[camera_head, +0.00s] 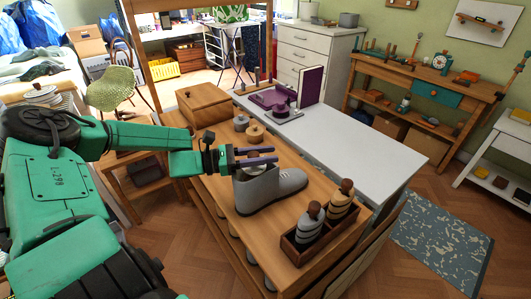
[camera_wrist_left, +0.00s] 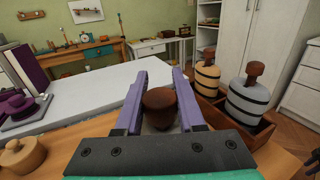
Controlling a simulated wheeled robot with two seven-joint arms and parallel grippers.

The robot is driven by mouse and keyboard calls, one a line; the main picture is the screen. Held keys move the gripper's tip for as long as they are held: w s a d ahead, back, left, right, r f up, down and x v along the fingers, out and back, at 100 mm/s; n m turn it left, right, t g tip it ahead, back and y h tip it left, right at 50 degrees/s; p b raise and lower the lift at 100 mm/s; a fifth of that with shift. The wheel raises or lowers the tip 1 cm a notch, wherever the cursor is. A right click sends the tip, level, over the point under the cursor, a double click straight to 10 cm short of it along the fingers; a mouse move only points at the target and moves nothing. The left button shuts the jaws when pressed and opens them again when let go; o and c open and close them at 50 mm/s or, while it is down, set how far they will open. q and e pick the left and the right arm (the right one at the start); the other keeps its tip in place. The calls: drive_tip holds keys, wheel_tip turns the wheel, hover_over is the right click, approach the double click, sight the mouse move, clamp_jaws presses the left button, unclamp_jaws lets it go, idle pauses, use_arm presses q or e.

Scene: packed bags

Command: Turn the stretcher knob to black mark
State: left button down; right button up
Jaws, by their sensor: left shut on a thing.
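A grey shoe (camera_head: 270,189) stands on the wooden bench. My left gripper (camera_head: 262,156) is over the shoe's ankle opening, its purple fingers pointing right. In the left wrist view the dark brown stretcher knob (camera_wrist_left: 160,103) sits between the two fingers (camera_wrist_left: 156,96), which are shut on it. A pale part of the stretcher shows below the knob; the fingers and gripper body hide the rest. I cannot make out a black mark. My right gripper is not in view.
A wooden tray (camera_head: 291,250) right of the shoe holds a grey banded piece (camera_head: 310,221) and a tan banded piece (camera_head: 341,203), both with brown knobs. Round wooden pieces (camera_head: 255,134) and a wooden box (camera_head: 204,104) stand behind. The white tabletop (camera_head: 360,148) is largely clear.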

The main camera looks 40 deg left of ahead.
sight(254, 152)
use_arm(q)
drive_tip(key=n+t+y+p, duration=0.1)
drive_tip(key=n+y+p, duration=0.2)
drive_tip(key=y+p, duration=0.1)
drive_tip(key=a+n+t+y+p, duration=0.1)
drive_tip(key=n+t+y+p, duration=0.1)
drive_tip(key=n+y+p, duration=0.1)
drive_tip(key=a+n+t+y+p, duration=0.1)
drive_tip(key=n+y+p, duration=0.2)
drive_tip(key=y+p, duration=0.3)
drive_tip(key=shift+w+r+t, duration=0.2)
drive_tip(key=shift+w+t, duration=0.1)
drive_tip(key=n+y+p, duration=0.1)
drive_tip(key=n+y, duration=0.1)
drive_tip(key=y, duration=0.1)
drive_tip(key=a+n+g+y+p, duration=0.1)
drive_tip(key=n+y, duration=0.1)
drive_tip(key=shift+s+f+y, duration=0.1)
drive_tip(key=shift+f+y, duration=0.05)
drive_tip(key=shift+y, duration=0.25)
drive_tip(key=shift+s+a+n+g+y+p, duration=0.1)
drive_tip(key=shift+a+n+g+y+p, duration=0.2)
drive_tip(key=shift+n+g+y, duration=0.7)
drive_tip(key=shift+s+a+n+g+y+p, duration=0.1)
drive_tip(key=shift+a+n+g+y+p, duration=0.3)
drive_tip(key=shift+y, duration=0.9)
drive_tip(key=shift+d+n, duration=0.2)
drive_tip(key=shift+n, duration=0.1)
drive_tip(key=c, duration=0.5)
unclamp_jaws()
